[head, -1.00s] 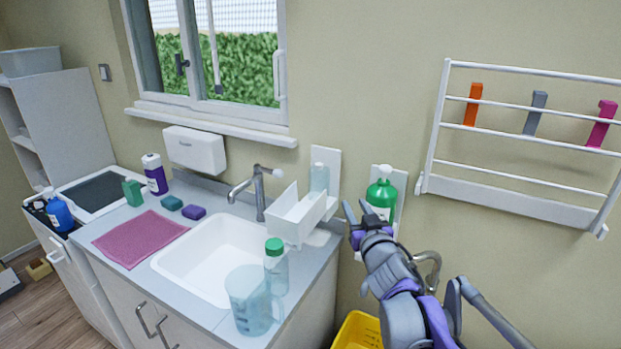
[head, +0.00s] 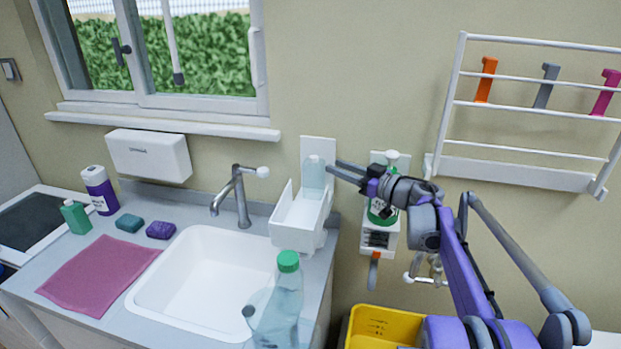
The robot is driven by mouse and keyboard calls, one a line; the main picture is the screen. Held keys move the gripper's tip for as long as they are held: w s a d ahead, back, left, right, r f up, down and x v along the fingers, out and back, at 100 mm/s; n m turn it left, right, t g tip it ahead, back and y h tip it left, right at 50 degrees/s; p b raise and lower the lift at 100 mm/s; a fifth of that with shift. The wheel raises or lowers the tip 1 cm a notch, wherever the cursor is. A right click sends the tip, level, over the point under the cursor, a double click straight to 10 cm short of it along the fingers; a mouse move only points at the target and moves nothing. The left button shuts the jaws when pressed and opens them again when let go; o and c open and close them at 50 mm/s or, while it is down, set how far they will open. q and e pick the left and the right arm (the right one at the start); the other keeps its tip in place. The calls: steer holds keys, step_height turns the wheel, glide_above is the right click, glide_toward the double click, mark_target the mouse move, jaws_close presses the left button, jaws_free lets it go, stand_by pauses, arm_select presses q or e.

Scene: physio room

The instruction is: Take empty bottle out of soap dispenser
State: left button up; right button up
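A white soap dispenser (head: 292,218) is fixed to the wall behind the right end of the sink, its front box open at the top. A clear, pale bottle (head: 314,176) stands in it against the white back plate and looks empty. My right gripper (head: 345,172) comes in from the right, its two fingers pointing left at the bottle. The fingers are apart with nothing between them, and their tips are just right of the bottle. My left gripper is not in view.
A green bottle (head: 381,212) in a second wall holder is partly hidden behind my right arm. A clear bottle with a green cap (head: 286,295) stands at the counter's front right. A tap (head: 240,195) and sink (head: 200,280) lie left; a yellow bin (head: 378,325) is below.

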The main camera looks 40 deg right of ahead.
mark_target(314, 157)
steer(key=p+x, duration=0.1)
steer(key=x, duration=0.8)
steer(key=shift+d, duration=0.1)
steer(key=shift+s, duration=0.1)
steer(key=shift+c, duration=0.8)
jaws_close()
